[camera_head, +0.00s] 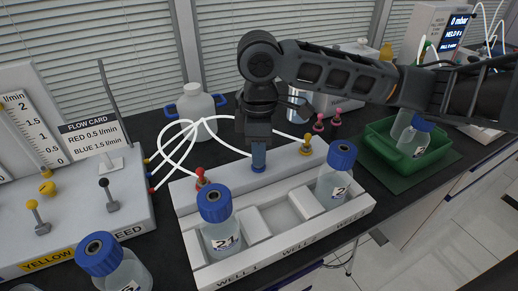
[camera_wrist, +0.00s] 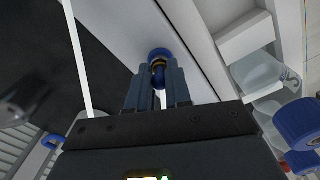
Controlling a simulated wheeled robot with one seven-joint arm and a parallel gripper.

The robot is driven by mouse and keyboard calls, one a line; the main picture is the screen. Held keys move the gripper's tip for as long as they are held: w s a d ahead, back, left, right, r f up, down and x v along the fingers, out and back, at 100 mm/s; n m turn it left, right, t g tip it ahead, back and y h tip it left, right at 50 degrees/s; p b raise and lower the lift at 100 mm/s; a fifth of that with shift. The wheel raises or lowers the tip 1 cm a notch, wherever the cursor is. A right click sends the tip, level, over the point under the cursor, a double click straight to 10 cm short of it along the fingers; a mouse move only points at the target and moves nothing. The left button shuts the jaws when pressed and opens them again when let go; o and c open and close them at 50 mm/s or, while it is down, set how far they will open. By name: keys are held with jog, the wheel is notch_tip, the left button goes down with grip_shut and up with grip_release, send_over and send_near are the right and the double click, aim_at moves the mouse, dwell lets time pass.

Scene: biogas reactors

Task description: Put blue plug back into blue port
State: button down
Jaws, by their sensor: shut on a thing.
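My gripper (camera_head: 258,160) points straight down over the middle of the white well rack's back ledge (camera_head: 226,184), between the red and yellow plugs. In the wrist view its two fingers (camera_wrist: 158,95) are closed on the blue plug (camera_wrist: 158,78), which shows as a small dark blue piece between the tips. The blue port (camera_wrist: 159,54) shows as a blue ring on the white surface right at the fingertips. The plug appears in line with the port and very close to it; I cannot tell how deep it sits. In the head view the fingers hide the plug.
The red plug (camera_head: 200,178) and yellow plug (camera_head: 306,146) stand on the ledge on either side. Blue-capped bottles stand in the left well (camera_head: 219,232) and right well (camera_head: 334,180); the middle well is empty. White hoses (camera_head: 172,135) arch behind. A green tray (camera_head: 378,141) is right.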

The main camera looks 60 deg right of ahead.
dwell(0.4)
jog(key=c, duration=1)
grip_release()
jog(key=shift+o, duration=0.2)
jog(key=shift+r, duration=3.9)
jog(key=shift+s, duration=0.1)
